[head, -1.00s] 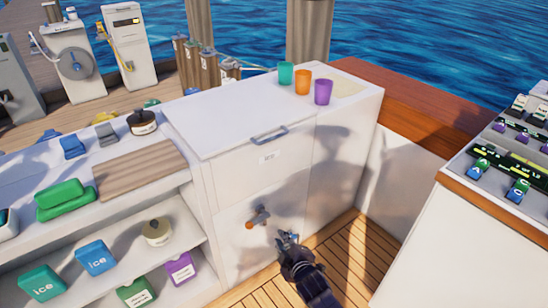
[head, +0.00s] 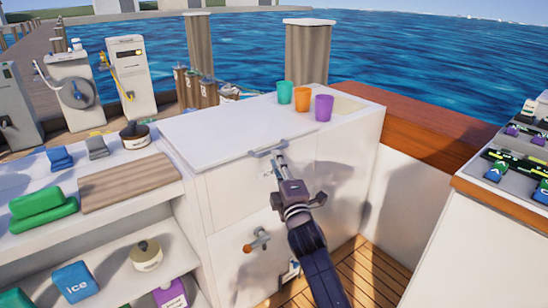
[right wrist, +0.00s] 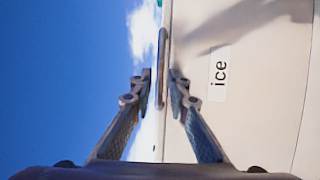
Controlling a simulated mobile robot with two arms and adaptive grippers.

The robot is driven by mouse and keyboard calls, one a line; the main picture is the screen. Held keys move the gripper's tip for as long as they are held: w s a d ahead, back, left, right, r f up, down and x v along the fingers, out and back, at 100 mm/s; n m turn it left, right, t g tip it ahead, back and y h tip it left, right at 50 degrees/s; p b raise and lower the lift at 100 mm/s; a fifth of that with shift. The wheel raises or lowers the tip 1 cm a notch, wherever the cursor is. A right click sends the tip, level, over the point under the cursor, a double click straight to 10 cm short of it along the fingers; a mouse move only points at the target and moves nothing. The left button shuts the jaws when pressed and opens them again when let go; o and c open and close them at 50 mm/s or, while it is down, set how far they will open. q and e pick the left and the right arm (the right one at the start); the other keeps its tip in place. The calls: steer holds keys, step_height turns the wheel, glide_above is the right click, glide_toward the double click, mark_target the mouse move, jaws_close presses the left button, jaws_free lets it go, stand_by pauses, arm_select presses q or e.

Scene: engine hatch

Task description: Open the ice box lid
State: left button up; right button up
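The white ice box lid (head: 225,133) lies flat and closed on the white cabinet. Its grey bar handle (head: 266,149) runs along the front edge and also shows in the right wrist view (right wrist: 161,60). My right gripper (head: 279,160) is raised at the handle, coming from the front. In the right wrist view its two fingers (right wrist: 158,86) are apart, one on each side of the handle bar, with gaps showing. The "ice" label (right wrist: 219,73) is on the cabinet front below the handle; my gripper partly hides it in the head view. My left gripper is not in view.
Teal (head: 285,92), orange (head: 302,98) and purple (head: 323,107) cups stand on the counter right of the lid. A drain tap (head: 257,241) with an orange end sticks out below. A wooden board (head: 130,184) lies on the left shelf top.

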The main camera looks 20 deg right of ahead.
steer(key=shift+w+d+r, duration=0.1)
steer(key=shift+w+r, duration=0.05)
steer(key=shift+w, duration=0.75)
steer(key=shift+w+r, duration=0.1)
steer(key=shift+w, duration=0.75)
jaws_close()
